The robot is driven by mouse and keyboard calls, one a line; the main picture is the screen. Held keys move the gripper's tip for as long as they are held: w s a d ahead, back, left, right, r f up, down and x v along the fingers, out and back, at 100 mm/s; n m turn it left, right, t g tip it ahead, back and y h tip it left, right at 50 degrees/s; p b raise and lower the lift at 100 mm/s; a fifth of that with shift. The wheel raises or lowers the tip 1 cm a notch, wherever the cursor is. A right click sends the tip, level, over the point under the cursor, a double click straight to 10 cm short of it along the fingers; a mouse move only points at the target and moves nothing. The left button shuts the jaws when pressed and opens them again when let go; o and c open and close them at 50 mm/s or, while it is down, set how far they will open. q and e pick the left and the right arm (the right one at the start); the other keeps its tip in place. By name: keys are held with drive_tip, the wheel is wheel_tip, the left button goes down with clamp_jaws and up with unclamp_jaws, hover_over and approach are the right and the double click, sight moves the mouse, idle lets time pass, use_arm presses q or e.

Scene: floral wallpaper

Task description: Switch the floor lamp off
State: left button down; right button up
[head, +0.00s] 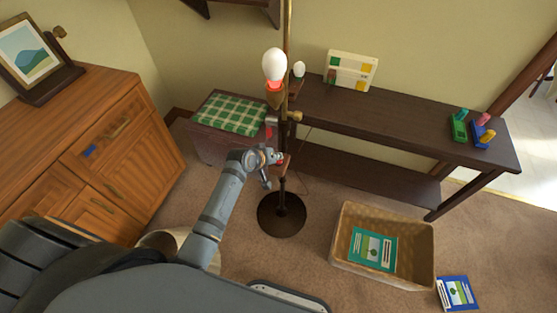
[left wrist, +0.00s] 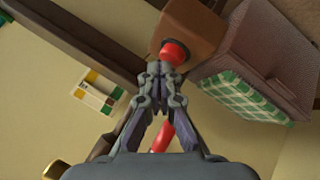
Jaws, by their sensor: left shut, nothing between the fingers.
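The floor lamp has a brass pole (head: 287,40) on a round dark base (head: 282,215). It carries a white bulb (head: 274,65) with red below it, and a second white bulb (head: 299,69); I cannot tell whether they are lit. My left gripper (head: 275,157) is at the pole, well above the base. In the left wrist view my left gripper (left wrist: 162,72) is shut and empty. Its tips are just below a red knob (left wrist: 176,52) on a brown wooden block (left wrist: 190,25); I cannot tell whether they touch. Another red part (left wrist: 160,137) shows partly behind the fingers.
A dark console table (head: 400,118) stands behind the lamp. A bench with a green checked cushion (head: 229,113) is beside it. A wooden cabinet (head: 125,140) is at left. A wicker basket (head: 386,215) and a blue book (head: 457,292) are on the carpet at right.

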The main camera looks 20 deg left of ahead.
use_arm(q)
drive_tip(key=shift+f, duration=0.3)
idle(0.5)
drive_tip(key=shift+r+p, duration=0.85)
drive_tip(key=shift+p, duration=0.2)
wheel_tip(320, 180, up, 5)
drive_tip(key=p, duration=0.6)
drive_tip(key=shift+r, duration=0.15)
